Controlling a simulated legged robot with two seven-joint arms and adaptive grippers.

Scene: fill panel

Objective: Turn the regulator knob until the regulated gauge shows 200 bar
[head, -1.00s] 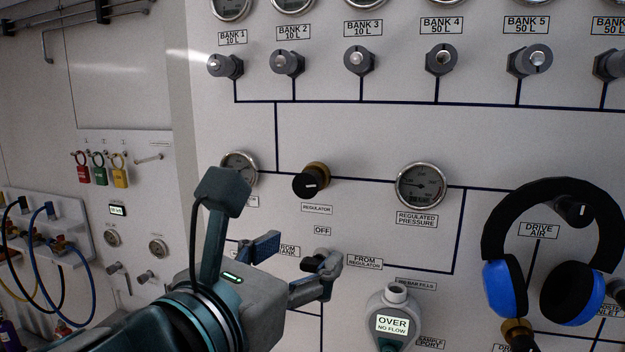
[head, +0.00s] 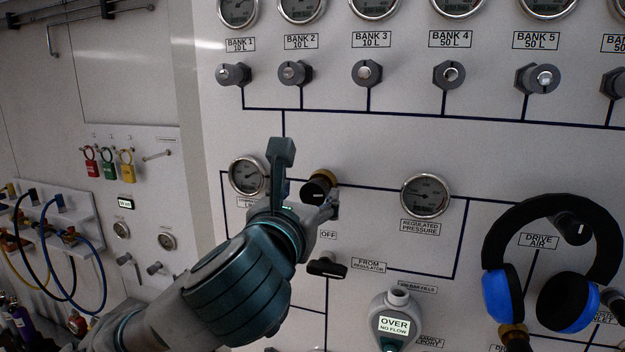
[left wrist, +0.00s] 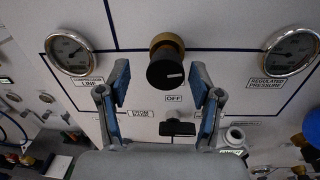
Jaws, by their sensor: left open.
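The regulator knob (head: 318,187) is black with a white mark and a brass collar. In the left wrist view the knob (left wrist: 165,70) stands beyond my open fingers, centred a little above the gap between them. My left gripper (head: 325,208) is just below the knob in the head view; its open, empty blue-padded fingers show in the left wrist view (left wrist: 163,105). The regulated pressure gauge (head: 425,195) is right of the knob, and also shows in the left wrist view (left wrist: 291,50). Its reading is too small to tell. My right gripper is not in view.
A black selector handle (head: 327,269) sits below the knob. The compressor line gauge (head: 248,175) is to its left. A grey meter reading "OVER NO FLOW" (head: 394,322) and blue headphones (head: 502,290) hang at the lower right. Bank valves (head: 295,73) line the top.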

